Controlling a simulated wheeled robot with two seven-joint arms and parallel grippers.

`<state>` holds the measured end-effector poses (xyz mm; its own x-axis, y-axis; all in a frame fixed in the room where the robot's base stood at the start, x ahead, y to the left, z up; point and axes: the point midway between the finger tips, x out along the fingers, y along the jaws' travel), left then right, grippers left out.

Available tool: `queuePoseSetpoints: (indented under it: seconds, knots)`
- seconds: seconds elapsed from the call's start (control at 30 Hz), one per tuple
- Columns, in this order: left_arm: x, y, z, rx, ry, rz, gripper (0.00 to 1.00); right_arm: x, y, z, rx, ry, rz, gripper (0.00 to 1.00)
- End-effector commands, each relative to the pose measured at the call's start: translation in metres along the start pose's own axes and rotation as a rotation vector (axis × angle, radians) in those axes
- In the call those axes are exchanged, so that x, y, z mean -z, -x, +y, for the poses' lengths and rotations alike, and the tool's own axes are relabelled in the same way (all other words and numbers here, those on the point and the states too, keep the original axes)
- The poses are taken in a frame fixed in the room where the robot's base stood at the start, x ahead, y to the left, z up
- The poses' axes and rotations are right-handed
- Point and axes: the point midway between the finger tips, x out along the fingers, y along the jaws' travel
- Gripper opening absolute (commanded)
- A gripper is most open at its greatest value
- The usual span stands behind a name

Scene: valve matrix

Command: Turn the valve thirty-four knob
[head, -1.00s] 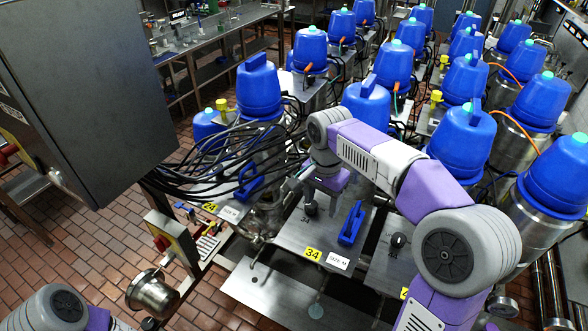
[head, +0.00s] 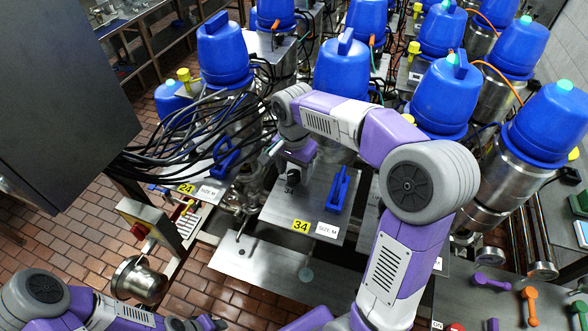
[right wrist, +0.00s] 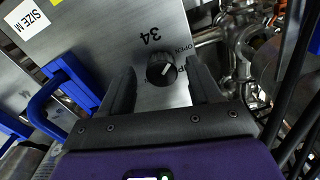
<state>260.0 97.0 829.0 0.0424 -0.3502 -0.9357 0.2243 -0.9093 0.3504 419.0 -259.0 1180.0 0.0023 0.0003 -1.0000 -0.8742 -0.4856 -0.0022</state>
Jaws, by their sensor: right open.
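The valve thirty-four knob (right wrist: 161,69) is a round black dial with a white pointer line on a grey metal plate marked 34. In the head view the knob (head: 292,181) sits behind the yellow 34 label (head: 300,226). My right gripper (head: 294,165) is at the knob, pointing down. In the right wrist view my right gripper (right wrist: 162,72) is open, with one finger on each side of the knob and a visible gap to each. The pointer tilts up and right, toward the printed OPEN. My left arm shows at the lower left; its gripper's jaws are not clear.
A blue handle (head: 338,189) stands on the same plate, right of the knob. Black cables (head: 190,135) hang left of my right gripper. A large blue valve head (head: 341,70) rises behind. Colored handles (head: 492,281) lie on a table at the right.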

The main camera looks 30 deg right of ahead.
Motion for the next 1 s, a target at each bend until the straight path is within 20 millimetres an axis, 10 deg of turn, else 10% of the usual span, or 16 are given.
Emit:
queuePoseSetpoints:
  seconds: [0.13,0.5,1.0]
  knots:
    - [0.0,0.0001,0.0001,0.0,0.0,0.0,0.4,0.0,-0.0001,0.0,-0.001,0.0,0.0,0.61]
    - [-0.0001,0.0001,0.0001,0.0,0.0,0.0,0.4,0.0,0.0002,0.0,-0.001,0.001,0.0,0.07]
    - [-0.0003,0.0068,0.0026,0.0,0.0,0.0,0.4,-0.0003,0.0014,0.0002,-0.002,0.158,-0.001,0.07]
